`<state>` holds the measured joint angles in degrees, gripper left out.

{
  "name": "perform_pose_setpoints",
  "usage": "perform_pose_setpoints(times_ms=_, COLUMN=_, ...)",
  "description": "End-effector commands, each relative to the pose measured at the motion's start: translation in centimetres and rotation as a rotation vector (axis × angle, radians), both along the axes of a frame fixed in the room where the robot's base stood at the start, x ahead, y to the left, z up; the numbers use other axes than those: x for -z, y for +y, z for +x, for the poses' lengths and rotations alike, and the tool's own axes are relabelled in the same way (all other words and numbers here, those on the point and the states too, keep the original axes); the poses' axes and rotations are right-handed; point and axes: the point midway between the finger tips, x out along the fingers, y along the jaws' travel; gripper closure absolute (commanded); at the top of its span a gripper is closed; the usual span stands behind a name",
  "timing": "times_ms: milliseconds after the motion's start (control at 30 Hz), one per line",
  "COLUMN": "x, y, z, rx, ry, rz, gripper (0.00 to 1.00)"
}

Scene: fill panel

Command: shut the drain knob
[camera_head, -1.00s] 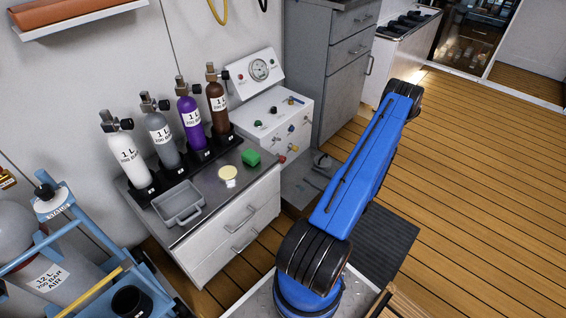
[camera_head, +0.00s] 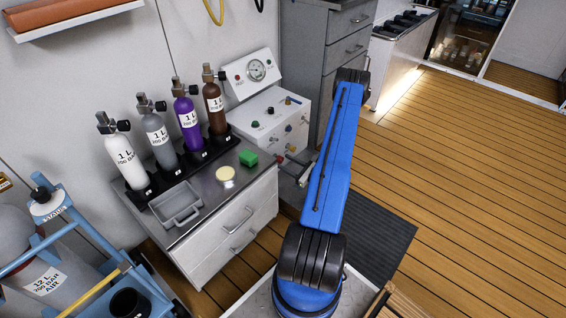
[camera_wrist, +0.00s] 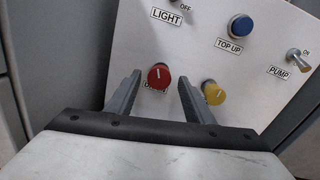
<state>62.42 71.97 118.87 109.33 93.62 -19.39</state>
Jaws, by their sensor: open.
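In the wrist view, the red knob (camera_wrist: 159,76) is round with a white pointer line that stands nearly upright. The label below it is partly covered, with only its first letter or so readable. My gripper (camera_wrist: 160,78) is open, with one grey finger on each side of the red knob in the picture. I cannot tell whether the fingertips reach past its face; no contact shows. The white panel (camera_wrist: 205,55) carries the knob.
A yellow knob (camera_wrist: 213,92) sits close to the right finger. Small gas bottles (camera_head: 187,120) stand on the counter left of the panel. The wooden floor (camera_head: 460,190) at right is clear.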

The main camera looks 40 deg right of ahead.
Motion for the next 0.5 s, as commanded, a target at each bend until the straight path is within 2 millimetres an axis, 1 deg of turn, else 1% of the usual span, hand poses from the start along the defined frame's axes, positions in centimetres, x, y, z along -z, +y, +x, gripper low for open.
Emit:
perform_pose_setpoints(times_ms=33, x=0.0, y=0.2, z=0.6, rx=-0.003, ry=-0.001, rz=-0.001, gripper=0.52)
perform_pose_setpoints(times_ms=200, x=0.0, y=0.3, z=1.9, rx=-0.002, ry=0.000, rz=-0.001, gripper=0.52)
perform_pose_setpoints(times_ms=500, x=0.0, y=0.3, z=2.2, rx=0.000, ry=0.000, rz=0.000, gripper=0.52)
